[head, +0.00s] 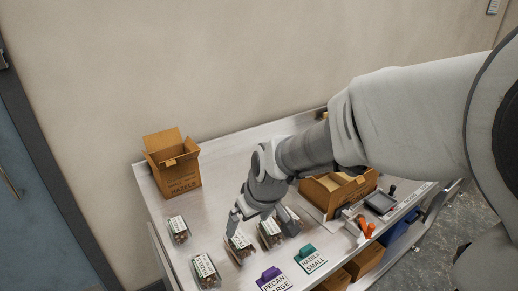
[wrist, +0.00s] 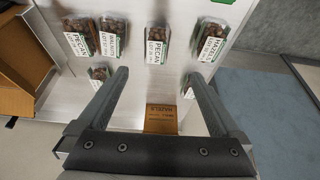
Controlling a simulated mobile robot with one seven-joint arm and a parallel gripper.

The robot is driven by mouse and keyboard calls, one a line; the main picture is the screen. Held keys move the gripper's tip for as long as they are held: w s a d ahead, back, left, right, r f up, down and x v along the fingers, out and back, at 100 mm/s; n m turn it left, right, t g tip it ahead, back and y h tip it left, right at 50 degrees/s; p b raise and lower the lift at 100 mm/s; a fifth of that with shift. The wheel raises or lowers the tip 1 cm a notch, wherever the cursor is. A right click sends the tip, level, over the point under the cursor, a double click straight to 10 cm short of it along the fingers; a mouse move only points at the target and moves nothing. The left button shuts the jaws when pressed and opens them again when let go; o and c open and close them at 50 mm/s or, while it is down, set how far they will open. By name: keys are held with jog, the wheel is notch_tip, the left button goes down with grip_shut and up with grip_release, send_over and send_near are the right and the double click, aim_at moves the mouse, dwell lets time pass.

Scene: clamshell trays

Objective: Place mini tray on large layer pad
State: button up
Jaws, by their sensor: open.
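Several clear clamshell trays of brown nuts with white and green labels lie on the metal table. In the head view, two of them, a left one (head: 240,245) and a right one (head: 270,232), lie just below my gripper (head: 262,224). Others lie at the left (head: 178,229) and front left (head: 205,268). In the wrist view, my gripper (wrist: 156,74) is open with nothing between its fingers. A pecan tray (wrist: 157,42) lies beyond the gap, and a small tray (wrist: 100,73) is partly behind the left finger. I cannot tell which surface is the large layer pad.
An open hazels carton (head: 174,170) stands at the back left. Another open carton (head: 338,192) with a tan inside is at the right. A purple pecan large sign (head: 272,281) and a green hazels small sign (head: 310,260) line the front edge. An orange-handled tool (head: 366,228) is at right.

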jog(key=b, duration=0.1)
send_near(240, 241)
jog(key=x, duration=0.4)
jog(key=shift+s+a+f, duration=0.2)
jog(key=shift+s+f, duration=0.1)
jog(key=shift+f, duration=0.15)
jog(key=shift+w+b+x, duration=0.2)
jog(key=shift+x, duration=1.2)
jog(key=shift+w+b+x, duration=0.15)
jog(key=shift+b+x, duration=0.05)
jog(key=shift+x, duration=1.15)
jog(key=shift+d+r, duration=0.1)
jog(key=shift+d, duration=0.1)
jog(key=c, duration=1.5)
